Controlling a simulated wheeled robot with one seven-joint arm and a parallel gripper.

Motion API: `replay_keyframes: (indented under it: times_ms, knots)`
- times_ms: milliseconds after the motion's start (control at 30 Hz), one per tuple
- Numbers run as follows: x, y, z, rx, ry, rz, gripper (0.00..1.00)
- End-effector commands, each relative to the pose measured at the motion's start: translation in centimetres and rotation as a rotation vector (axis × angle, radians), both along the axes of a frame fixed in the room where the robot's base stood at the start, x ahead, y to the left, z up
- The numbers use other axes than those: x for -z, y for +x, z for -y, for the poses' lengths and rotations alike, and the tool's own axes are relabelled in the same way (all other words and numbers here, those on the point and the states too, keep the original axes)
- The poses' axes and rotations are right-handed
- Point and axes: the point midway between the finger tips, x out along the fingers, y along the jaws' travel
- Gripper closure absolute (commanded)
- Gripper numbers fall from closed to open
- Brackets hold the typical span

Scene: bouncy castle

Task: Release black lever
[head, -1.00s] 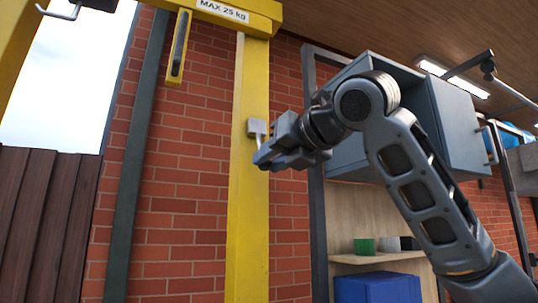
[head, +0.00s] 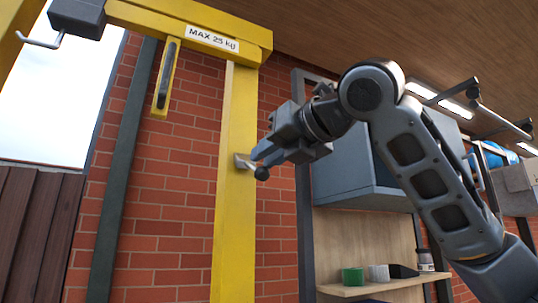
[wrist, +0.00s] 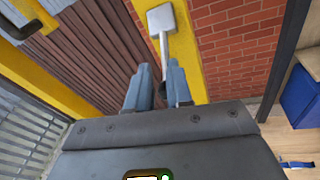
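The lever (head: 250,166) has a pale plate on the yellow post, a thin metal rod and a black knob (head: 262,173). In the head view the rod points right and slightly down. My gripper (head: 265,152) is at the lever, with the knob showing just below its fingertips. In the wrist view the plate (wrist: 161,17) is ahead, and the rod (wrist: 164,50) runs down to my gripper (wrist: 158,80). The fingers stand apart, with a gap left of the rod. The rod's lower end lies close to the right finger; contact is unclear.
The yellow post (head: 233,240) carries a beam labelled MAX 25 kg (head: 212,40), with a dark handle (head: 163,75) hanging in a yellow bracket. A grey cabinet (head: 350,180) and a shelf (head: 385,284) with small containers are to the right. Brick wall stands behind.

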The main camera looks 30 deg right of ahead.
Motion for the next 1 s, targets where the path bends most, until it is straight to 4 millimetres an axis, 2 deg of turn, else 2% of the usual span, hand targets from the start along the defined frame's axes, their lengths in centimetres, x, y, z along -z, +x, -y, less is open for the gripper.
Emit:
replay_keyframes:
  times_ms: [33,367,667,767,1000]
  knots:
    - [0.0,0.0,0.0,0.001,0.0,-0.001,0.75]
    - [0.1,0.0,0.1,0.002,-0.001,-0.002,0.44]
    - [0.1,-0.3,0.2,0.002,-0.001,-0.001,0.44]
    - [0.0,-1.4,0.4,0.003,-0.001,-0.001,0.44]
    - [-0.4,-5.2,1.1,0.003,-0.002,0.001,0.44]
